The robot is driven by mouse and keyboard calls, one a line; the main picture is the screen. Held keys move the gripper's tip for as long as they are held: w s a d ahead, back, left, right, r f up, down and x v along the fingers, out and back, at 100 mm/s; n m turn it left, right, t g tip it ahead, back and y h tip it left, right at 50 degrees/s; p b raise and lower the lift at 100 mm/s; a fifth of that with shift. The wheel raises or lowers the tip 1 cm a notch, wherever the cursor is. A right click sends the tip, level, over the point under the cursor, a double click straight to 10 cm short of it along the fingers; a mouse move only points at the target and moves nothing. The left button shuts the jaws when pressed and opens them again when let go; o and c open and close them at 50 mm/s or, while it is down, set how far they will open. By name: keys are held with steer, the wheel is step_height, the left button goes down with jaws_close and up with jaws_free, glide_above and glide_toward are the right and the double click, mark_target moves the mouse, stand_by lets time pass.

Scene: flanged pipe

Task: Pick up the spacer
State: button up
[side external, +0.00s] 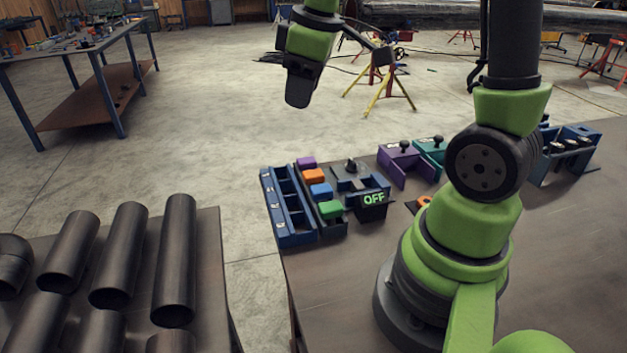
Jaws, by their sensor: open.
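Several small coloured blocks, purple (306,163), orange (314,175), blue (321,190) and green (331,209), stand in a row in a dark tray (334,231) on the table. An orange ring-like piece (424,200) lies partly hidden behind my arm. I cannot tell which of these is the spacer. My gripper (298,98) hangs in the air at the top of the view, well above the tabletop and apart from the blocks. It is open and holds nothing that I can see; its fingers are dark and hard to make out.
A blue slotted rack (275,225) stands left of the tray. A box reading OFF (373,200), a purple fixture (400,163) and a teal one (431,152) stand to the right. A blue holder (567,150) is at far right. Dark pipes (175,255) lie on another table.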

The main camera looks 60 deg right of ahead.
steer(key=w+d+f+n+g, duration=0.25)
steer(key=d+f+n, duration=0.25)
steer(key=d+f, duration=0.5)
glide_above(315, 172)
steer(key=shift+g, duration=0.25)
steer(key=f, duration=0.6)
steer(key=shift+s, duration=0.4)
steer(key=shift+w+f, duration=0.2)
steer(key=shift+f, duration=1.3)
steer(key=shift+w+f, duration=0.15)
steer(key=shift+f, duration=1.35)
steer(key=c, duration=0.8)
